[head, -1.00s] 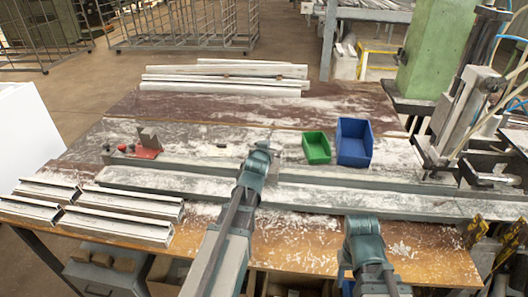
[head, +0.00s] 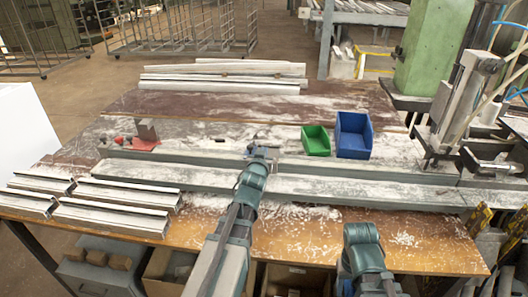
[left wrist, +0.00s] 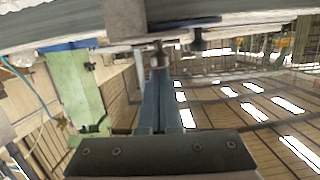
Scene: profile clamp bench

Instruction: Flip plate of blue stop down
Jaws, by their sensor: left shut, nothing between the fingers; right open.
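The blue stop (head: 262,151) sits on the rail near the bench's middle, small and partly hidden behind my left gripper. A grey block, which looks like its plate, (left wrist: 125,18) shows at the top of the left wrist view; its exact tilt is hard to tell. My left gripper (head: 256,164) is at the near side of the stop. In the left wrist view its fingers (left wrist: 160,62) are together and empty, with the tips close below the block; I cannot tell whether they touch. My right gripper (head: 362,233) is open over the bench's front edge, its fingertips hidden.
A red stop (head: 142,143) with a raised grey plate (head: 146,129) is on the rail at left. A green bin (head: 316,140) and a blue bin (head: 353,135) stand behind the rail. Several profiles (head: 115,215) lie at front left. A clamp machine (head: 455,110) stands at right.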

